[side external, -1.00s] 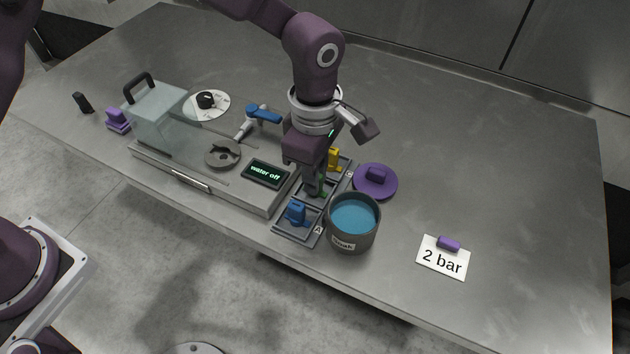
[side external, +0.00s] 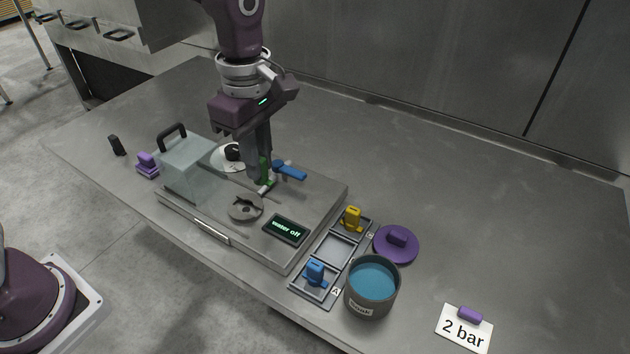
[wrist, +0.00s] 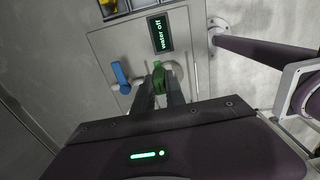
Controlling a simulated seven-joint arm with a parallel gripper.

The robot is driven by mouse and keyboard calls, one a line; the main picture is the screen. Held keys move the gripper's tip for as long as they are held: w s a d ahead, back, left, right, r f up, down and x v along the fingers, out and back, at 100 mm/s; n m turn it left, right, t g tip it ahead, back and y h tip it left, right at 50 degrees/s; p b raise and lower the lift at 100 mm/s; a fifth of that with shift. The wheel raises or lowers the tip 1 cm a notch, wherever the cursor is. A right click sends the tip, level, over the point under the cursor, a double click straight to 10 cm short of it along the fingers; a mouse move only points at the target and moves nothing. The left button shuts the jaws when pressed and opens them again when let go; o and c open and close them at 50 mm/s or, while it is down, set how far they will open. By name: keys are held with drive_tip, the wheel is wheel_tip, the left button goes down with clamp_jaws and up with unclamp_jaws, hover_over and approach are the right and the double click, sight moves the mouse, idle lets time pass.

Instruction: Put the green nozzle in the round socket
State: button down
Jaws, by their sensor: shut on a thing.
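The green nozzle (side external: 264,172) is held upright between the fingers of my gripper (side external: 260,160), over the back part of the washer deck. The nozzle also shows in the wrist view (wrist: 159,78), at the tips of the two dark fingers. A round grey fitting with a dark slotted opening (side external: 245,208), which looks like the round socket, sits on the deck just in front of and left of the nozzle. The nozzle is apart from it. I cannot tell the exact height of the nozzle above the deck.
A blue lever (side external: 290,171) is close right of the nozzle. A clear hood (side external: 187,168) stands left of the socket. A "water off" display (side external: 286,230), a tray (side external: 336,249) with blue and yellow nozzles, a soak pot (side external: 372,287) and a purple lid (side external: 396,244) are to the right.

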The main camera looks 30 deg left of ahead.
drive_tip(key=shift+s+a+f, duration=0.25)
drive_tip(key=shift+a+f, duration=0.4)
drive_tip(key=shift+f, duration=0.2)
drive_tip(key=shift+s+a+f, duration=0.2)
drive_tip(key=shift+a+f, duration=0.4)
drive_tip(key=shift+f, duration=0.3)
drive_tip(key=shift+s+a+f, duration=0.25)
drive_tip(key=shift+a+f, duration=0.4)
drive_tip(key=shift+f, duration=0.2)
drive_tip(key=shift+f, duration=0.1)
drive_tip(key=shift+f, duration=0.7)
drive_tip(key=shift+f, duration=0.15)
drive_tip(key=shift+f, duration=0.5)
drive_tip(key=shift+f, duration=0.1)
